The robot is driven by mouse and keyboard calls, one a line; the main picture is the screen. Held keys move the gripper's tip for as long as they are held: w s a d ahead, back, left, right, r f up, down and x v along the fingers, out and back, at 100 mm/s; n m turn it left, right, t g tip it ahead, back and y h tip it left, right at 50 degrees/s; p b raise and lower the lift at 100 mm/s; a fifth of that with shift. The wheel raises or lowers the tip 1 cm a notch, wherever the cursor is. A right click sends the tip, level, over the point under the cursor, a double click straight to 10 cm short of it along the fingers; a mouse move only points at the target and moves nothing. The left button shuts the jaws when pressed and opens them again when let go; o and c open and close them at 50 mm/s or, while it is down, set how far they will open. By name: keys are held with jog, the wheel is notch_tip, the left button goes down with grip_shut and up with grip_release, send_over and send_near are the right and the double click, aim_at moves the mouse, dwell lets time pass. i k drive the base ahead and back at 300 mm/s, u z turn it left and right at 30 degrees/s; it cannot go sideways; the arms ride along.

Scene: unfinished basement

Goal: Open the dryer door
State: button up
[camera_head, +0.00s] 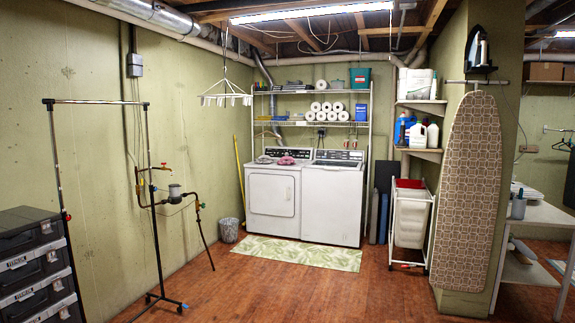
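The dryer (273,195) is the white machine on the left of the pair against the back wall. Its front door (271,194) is a white rounded panel with a small handle on its right side, and it looks closed. A white washer (333,200) stands close beside it on the right, with no front door showing. Dark control panels run along the back of both tops. My gripper is not in view, so its state and place cannot be seen.
A green leaf-patterned mat (295,253) lies before the machines. A grey bin (228,230) stands left of the dryer. A garment rack (152,200) and dark toolboxes (35,268) are at left. A laundry cart (410,220) and ironing board (467,190) are at right. The middle floor is clear.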

aim_at(270, 195)
jog(key=u, duration=0.05)
jog(key=i, duration=8.85)
jog(key=z, duration=0.05)
